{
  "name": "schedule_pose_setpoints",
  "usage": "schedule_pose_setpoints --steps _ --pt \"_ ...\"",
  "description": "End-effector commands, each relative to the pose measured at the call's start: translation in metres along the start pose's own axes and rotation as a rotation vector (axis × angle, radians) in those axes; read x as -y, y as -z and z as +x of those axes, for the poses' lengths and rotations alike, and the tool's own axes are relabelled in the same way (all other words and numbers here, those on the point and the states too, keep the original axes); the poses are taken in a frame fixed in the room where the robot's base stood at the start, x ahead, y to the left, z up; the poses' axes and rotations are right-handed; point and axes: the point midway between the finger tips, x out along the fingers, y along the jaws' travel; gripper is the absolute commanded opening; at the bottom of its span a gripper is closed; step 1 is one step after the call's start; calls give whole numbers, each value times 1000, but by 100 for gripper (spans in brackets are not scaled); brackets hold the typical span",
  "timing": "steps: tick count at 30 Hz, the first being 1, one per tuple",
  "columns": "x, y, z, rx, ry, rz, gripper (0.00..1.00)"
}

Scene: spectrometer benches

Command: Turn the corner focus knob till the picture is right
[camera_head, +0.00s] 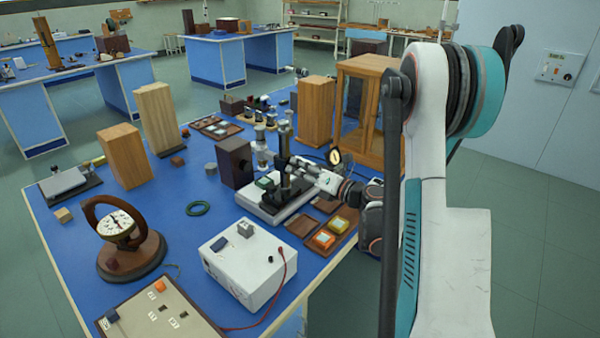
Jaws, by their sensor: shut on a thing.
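An instrument with a black upright column (285,140) and a white base (268,210) stands near the right side of the blue bench. My gripper (298,166) reaches in from the right and is at the column, at about its middle height. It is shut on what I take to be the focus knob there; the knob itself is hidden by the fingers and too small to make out. A green item (265,183) lies on the base. No focus picture or screen can be made out in this view.
A dark box (235,163) stands close left of the instrument. A wooden block (315,110) and a glazed wooden cabinet (370,67) stand behind my arm. A tray (301,227) with orange and yellow pieces and a white box (236,257) are in front.

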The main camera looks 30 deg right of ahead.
Motion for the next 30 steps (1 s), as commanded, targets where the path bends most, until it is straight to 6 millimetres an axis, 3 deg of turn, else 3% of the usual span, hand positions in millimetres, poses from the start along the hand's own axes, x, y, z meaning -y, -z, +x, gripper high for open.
schedule_pose_setpoints --steps 12,26,27,30 --pt "0 0 0 1 0 173 3" --pt "0 -1 0 1 0 190 3" --pt "0 -1 0 1 0 190 29" --pt "0 0 0 1 0 189 48"
